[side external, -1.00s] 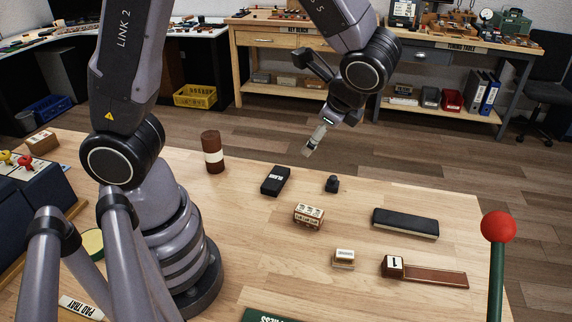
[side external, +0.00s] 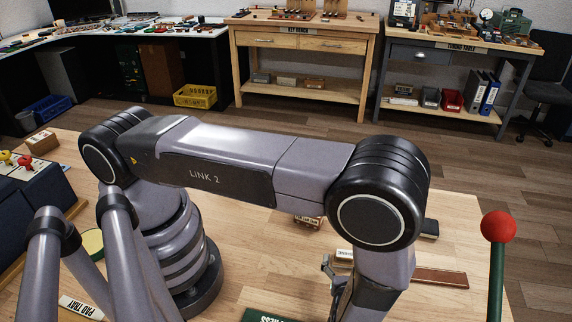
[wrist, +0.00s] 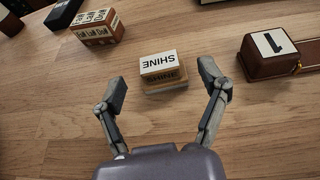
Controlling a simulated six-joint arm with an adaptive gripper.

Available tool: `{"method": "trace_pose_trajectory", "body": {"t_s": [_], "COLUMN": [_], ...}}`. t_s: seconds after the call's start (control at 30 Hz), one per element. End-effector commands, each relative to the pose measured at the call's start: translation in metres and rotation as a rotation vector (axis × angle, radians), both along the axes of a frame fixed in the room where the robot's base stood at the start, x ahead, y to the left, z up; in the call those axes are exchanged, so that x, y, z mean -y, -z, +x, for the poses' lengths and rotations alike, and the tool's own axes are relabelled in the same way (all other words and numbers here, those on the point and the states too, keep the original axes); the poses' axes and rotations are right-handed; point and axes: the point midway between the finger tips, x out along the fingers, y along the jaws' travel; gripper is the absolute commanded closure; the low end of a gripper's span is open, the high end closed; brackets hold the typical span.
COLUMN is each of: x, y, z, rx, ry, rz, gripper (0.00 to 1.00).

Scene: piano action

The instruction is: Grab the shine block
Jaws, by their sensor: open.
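The shine block (wrist: 162,70) is a small wooden block with a white top lettered SHINE, upside down in the wrist view. It sits on the table just beyond my gripper's fingertips, roughly centred between them. My gripper (wrist: 168,88) is open and empty, with one finger to each side and slightly short of the block. In the side external view, part of the block's pale top (side external: 344,253) shows beside my arm. My gripper (side external: 328,268) is mostly hidden there behind my forearm.
A brown block marked 1 (wrist: 268,54) with a brown strip (side external: 440,277) lies right of the shine block. A lettered box (wrist: 98,27) lies at far left, with a dark block (wrist: 62,14) behind it. A red-knobbed green lever (side external: 497,228) stands at the right.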

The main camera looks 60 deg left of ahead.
Motion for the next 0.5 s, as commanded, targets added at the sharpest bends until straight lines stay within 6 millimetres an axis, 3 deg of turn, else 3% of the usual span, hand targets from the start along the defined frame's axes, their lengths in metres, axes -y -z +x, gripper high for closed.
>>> {"method": "trace_pose_trajectory", "body": {"t_s": [0.2,0.5], "x": [-0.027,-0.032], "y": [0.014,0.017], "z": [0.021,0.026], "rx": [-0.001,-0.002], "ry": [-0.007,-0.003], "rz": [0.001,0.0], "gripper": [0.26,0.26]}}
